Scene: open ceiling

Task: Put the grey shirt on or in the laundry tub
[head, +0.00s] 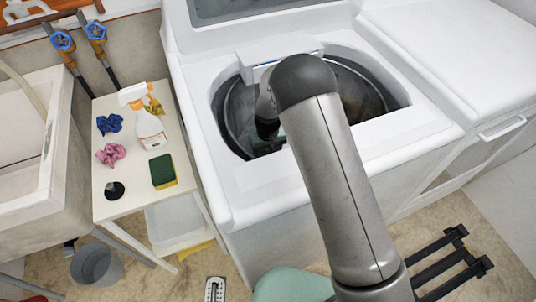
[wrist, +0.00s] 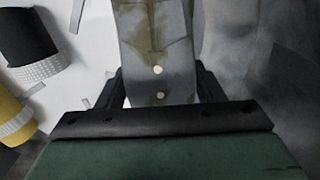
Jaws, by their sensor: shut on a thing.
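The grey shirt (wrist: 155,45), with brownish-yellow stains and two pale buttons, is between the dark fingers of my gripper (wrist: 160,85) in the wrist view. My gripper is shut on it. In the head view my arm reaches down into the open top of the white washing machine, and my gripper (head: 267,138) is largely hidden behind my own arm. The shirt cannot be made out there. The laundry tub (head: 50,190) is the pale basin at the left edge, well apart from my gripper and only partly in view.
A small white table (head: 130,195) stands between tub and washer (head: 270,195), holding a spray bottle (head: 145,115), sponge (head: 162,171) and cloths. A grey bucket (head: 97,265) is on the floor. The wrist view shows a black item (wrist: 25,35) and a yellow item (wrist: 10,120).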

